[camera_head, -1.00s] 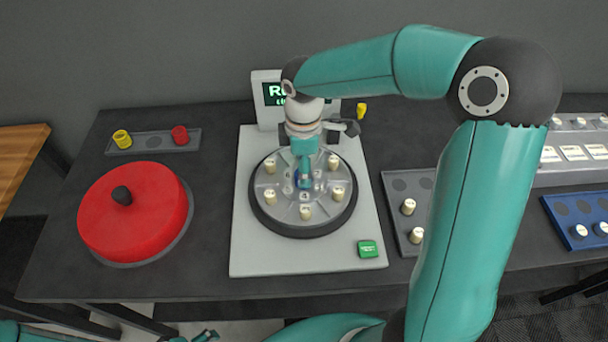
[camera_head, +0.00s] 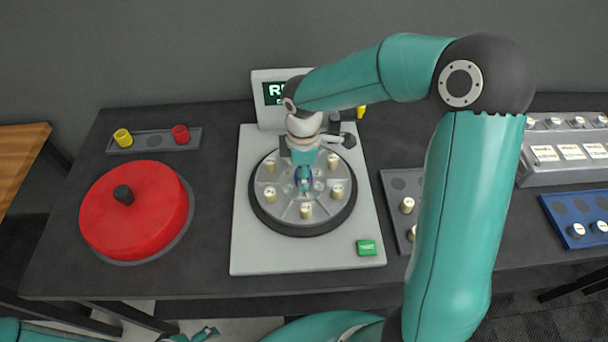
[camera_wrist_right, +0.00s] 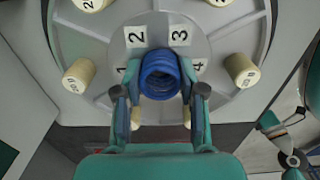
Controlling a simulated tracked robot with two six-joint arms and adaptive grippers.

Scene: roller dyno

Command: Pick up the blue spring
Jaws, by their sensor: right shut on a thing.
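The blue spring (camera_wrist_right: 160,75) is a ring-like coil between the two fingers of my right gripper (camera_wrist_right: 160,92) in the wrist view. The gripper is shut on it from both sides. In the head view my right gripper (camera_head: 304,174) is over the middle of the round grey plate (camera_head: 284,208), and the spring (camera_head: 303,182) shows as a small blue spot there. I cannot tell whether the spring touches the plate. My left gripper (camera_head: 207,333) is low at the bottom edge of the head view, far from the spring, too small to read.
Several cream numbered weights, one marked here (camera_head: 306,211), stand around the plate. A green button (camera_head: 367,248) is at front right of the machine. A red round lid (camera_head: 135,213) and a tray (camera_head: 154,142) with yellow and red pieces are left. A grey tray (camera_head: 400,184) is right.

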